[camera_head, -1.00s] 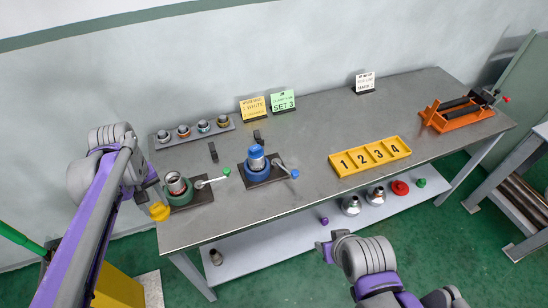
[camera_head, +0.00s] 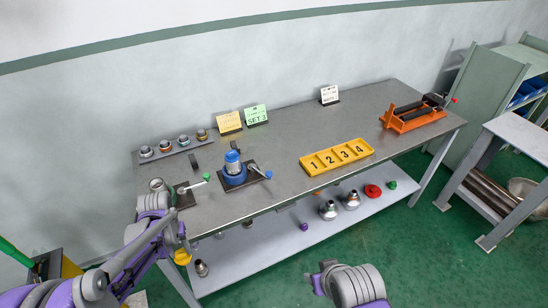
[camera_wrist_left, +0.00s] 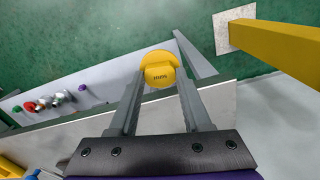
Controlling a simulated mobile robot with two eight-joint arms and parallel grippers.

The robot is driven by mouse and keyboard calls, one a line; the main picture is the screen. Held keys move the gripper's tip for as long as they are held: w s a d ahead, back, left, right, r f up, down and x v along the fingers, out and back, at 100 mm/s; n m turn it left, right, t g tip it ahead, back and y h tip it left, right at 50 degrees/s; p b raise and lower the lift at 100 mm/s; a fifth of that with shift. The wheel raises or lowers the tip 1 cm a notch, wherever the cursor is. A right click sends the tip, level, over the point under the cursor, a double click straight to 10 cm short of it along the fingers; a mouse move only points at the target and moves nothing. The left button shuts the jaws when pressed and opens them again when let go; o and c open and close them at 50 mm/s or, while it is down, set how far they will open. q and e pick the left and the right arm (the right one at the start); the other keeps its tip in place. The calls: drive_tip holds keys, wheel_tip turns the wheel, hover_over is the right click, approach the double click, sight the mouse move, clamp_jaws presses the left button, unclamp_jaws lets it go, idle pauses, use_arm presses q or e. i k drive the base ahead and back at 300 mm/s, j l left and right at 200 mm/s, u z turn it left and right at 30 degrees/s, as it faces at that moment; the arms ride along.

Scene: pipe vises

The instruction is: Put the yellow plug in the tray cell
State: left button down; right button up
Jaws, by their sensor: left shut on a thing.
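The yellow plug (camera_wrist_left: 158,70) is between the two fingertips of my left gripper (camera_wrist_left: 158,88) in the left wrist view. The gripper is shut on it. In the head view the plug (camera_head: 182,257) hangs just off the bench's front left edge, and my left wrist hides most of the fingers. The yellow tray (camera_head: 337,157), with cells numbered 1 to 4, lies on the bench right of centre, well to the right of the plug. The cells look empty. Part of my right arm shows at the bottom, but its fingertips are not clear.
A blue vise (camera_head: 234,170) stands on the grey bench (camera_head: 280,135), left of the tray. Another vise with a green-knobbed handle is partly hidden by my left arm. An orange stand (camera_head: 412,117) is at the right. The lower shelf (camera_head: 260,246) holds loose fittings.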

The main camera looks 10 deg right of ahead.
sight(330, 160)
drive_tip(key=z, duration=1.05)
drive_tip(key=i+l+z, duration=0.15)
drive_tip(key=i+l, duration=0.55)
